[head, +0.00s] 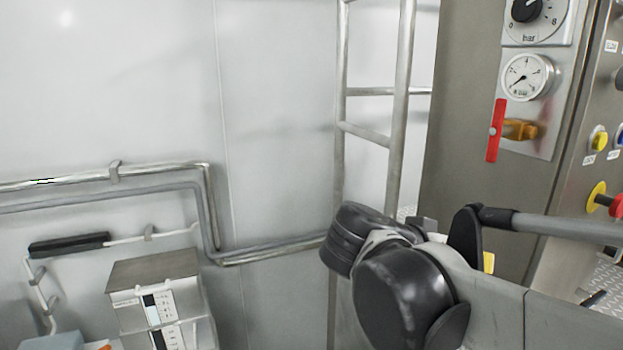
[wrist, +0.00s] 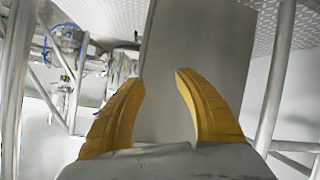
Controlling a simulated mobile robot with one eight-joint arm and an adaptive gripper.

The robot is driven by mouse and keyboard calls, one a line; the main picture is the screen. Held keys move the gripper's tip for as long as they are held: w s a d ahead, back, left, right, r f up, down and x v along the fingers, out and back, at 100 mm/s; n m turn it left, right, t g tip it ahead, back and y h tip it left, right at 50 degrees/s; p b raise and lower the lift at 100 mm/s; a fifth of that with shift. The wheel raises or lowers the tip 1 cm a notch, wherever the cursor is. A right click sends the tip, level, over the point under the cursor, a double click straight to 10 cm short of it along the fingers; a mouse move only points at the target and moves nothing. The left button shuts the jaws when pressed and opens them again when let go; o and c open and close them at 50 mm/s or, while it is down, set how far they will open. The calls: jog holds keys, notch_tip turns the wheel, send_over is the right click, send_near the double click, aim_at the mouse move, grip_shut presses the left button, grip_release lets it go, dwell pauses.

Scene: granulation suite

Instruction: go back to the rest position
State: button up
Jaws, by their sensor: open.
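My gripper (wrist: 158,78) shows in the wrist view as two yellow curved fingers. They stand well apart with nothing between them, so it is open and empty. A plain grey metal surface (wrist: 192,60) lies behind the fingers; I cannot tell how far off it is. In the head view my dark grey arm crosses the lower right, and the gripper itself cannot be made out there.
A steel control cabinet (head: 462,130) with gauges (head: 527,77), a red-handled valve (head: 495,131) and buttons stands at right. A metal ladder (head: 398,110) stands behind my arm. Pipes (head: 110,175) run along the left wall above a grey box (head: 155,285).

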jog(key=s+a+f+n+y+b, duration=0.2)
jog(key=f+b, duration=0.4)
jog(key=f, duration=0.7)
jog(key=s+a+f+n+t+y+b, duration=0.1)
jog(key=s+a+f+n+y+b, duration=0.2)
jog(key=f+b, duration=0.4)
jog(key=s+a+f+n+y+b, duration=0.3)
jog(key=f+y+b, duration=0.3)
jog(key=f, duration=1.3)
jog(key=shift+s+a+f+t+y+b, duration=0.2)
jog(key=shift+s+t+y+b, duration=0.15)
jog(key=shift+s+b, duration=0.4)
